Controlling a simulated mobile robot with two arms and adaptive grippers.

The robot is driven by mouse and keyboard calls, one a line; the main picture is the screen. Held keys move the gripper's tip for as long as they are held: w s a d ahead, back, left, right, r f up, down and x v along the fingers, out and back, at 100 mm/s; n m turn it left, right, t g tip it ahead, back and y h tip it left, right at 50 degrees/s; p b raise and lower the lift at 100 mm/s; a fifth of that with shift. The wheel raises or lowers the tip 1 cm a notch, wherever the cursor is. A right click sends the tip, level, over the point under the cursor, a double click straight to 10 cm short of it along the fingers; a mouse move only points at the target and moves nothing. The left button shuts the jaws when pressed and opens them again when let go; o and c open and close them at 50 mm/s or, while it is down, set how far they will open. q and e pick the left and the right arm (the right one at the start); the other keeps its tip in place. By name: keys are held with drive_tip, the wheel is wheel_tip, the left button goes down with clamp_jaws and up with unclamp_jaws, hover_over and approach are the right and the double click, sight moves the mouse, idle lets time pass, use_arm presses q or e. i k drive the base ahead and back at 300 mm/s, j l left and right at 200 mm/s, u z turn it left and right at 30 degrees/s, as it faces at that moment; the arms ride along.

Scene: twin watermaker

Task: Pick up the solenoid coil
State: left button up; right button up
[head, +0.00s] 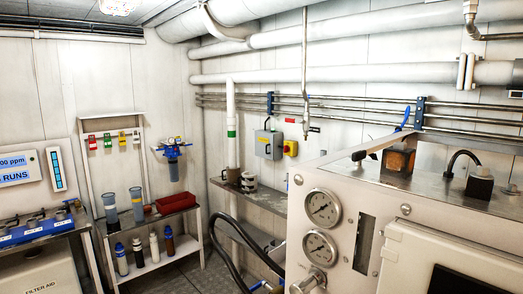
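No part labelled as a solenoid coil can be read, and I cannot tell for certain which part it is. Two blocks stand on the metal top of the white machine at the right in the head view. One is an orange-brown and black block (398,160). The other is a small black block (479,183) with a curved black cable (462,156) beside it. Neither of my grippers shows in this view.
The white machine (350,205) carries two round gauges (322,208) and fills the right foreground. A shelf unit (160,262) with bottles, beakers and a red tray (175,203) stands at the left. A black hose (228,238) hangs between them over open floor.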

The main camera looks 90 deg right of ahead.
sight(398, 161)
drive_tip(key=z, duration=2.95)
